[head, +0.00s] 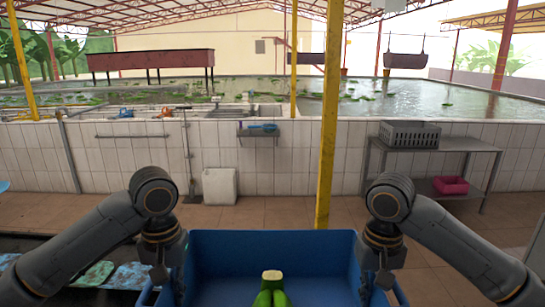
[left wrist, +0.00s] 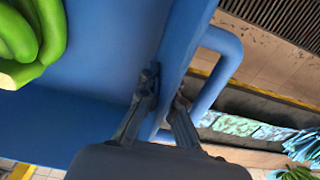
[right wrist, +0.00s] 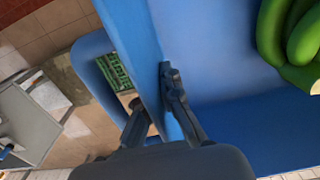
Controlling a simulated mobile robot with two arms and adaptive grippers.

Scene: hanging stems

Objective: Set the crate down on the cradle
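The blue crate (head: 320,243) is at the bottom middle of the head view, between my two arms, and looks about level. Green bananas (head: 271,290) with a pale cut end lie in it. My left gripper (left wrist: 165,90) has one finger inside and one outside the crate's side wall (left wrist: 180,45). My right gripper (right wrist: 152,92) straddles the opposite wall (right wrist: 140,45) in the same way. Both look closed on the walls. I cannot make out the cradle in any view; what is under the crate is hidden.
A yellow post (head: 328,130) stands just beyond the crate. A metal table (head: 455,143) with a grey crate (head: 409,134) and a pink bin (head: 450,185) is at the right. A dark surface with leafy-patterned pieces (head: 130,275) is at the lower left. Tiled floor lies between.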

